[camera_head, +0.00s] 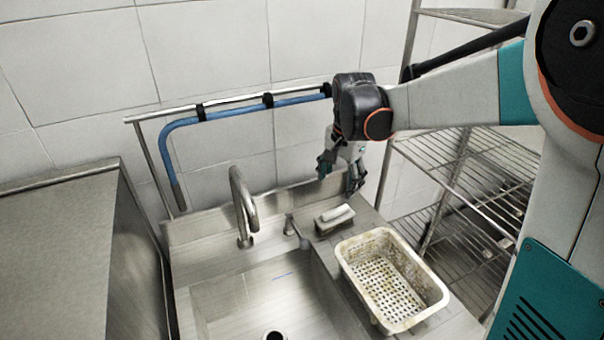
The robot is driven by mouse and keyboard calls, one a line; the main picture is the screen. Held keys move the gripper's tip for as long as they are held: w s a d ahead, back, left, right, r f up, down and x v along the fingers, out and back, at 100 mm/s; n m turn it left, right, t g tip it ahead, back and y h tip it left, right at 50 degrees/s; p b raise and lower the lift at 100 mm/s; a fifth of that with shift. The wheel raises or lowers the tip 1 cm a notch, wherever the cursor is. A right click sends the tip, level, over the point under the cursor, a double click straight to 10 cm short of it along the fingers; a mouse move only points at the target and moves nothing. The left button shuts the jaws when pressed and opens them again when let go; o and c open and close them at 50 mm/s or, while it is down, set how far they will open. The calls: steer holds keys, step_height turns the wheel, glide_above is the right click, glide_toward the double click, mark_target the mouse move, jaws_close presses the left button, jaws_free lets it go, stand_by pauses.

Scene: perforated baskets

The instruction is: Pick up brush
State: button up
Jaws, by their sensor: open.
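The brush (335,219) is a small block with a pale top and a darker lower part. It lies on the steel ledge at the right rear of the sink, behind the perforated basket. My gripper (339,184) hangs from my arm above and slightly behind the brush in the picture. Its fingers are apart and point down, with nothing between them. A gap shows between the fingertips and the brush. How far the gripper is from the wall is hard to tell.
A dirty white perforated basket (393,279) stands empty on the ledge in front of the brush. A curved tap (243,207) rises left of it, by the sink basin (262,297). A blue hose (230,113) hangs on a wall rail. A wire shelf (470,190) stands right.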

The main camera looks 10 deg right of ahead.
mark_target(335, 210)
steer(key=w+f+m, duration=0.1)
steer(key=w+f, duration=0.1)
steer(key=f, duration=0.3)
steer(key=w+d+f+m+g+b, duration=0.1)
steer(key=w+f, duration=0.1)
steer(key=f, duration=0.3)
steer(key=w+d+f+m, duration=0.1)
steer(key=w+f, duration=0.1)
steer(key=f, duration=0.3)
steer(key=shift+w+m+g+b, duration=0.1)
steer(key=shift+m+g+b, duration=0.2)
steer(key=shift+b, duration=0.05)
step_height(335, 210, down, 5)
steer(key=shift+d+f+b, duration=0.1)
steer(key=shift+b, duration=1.15)
steer(key=c, duration=1.2)
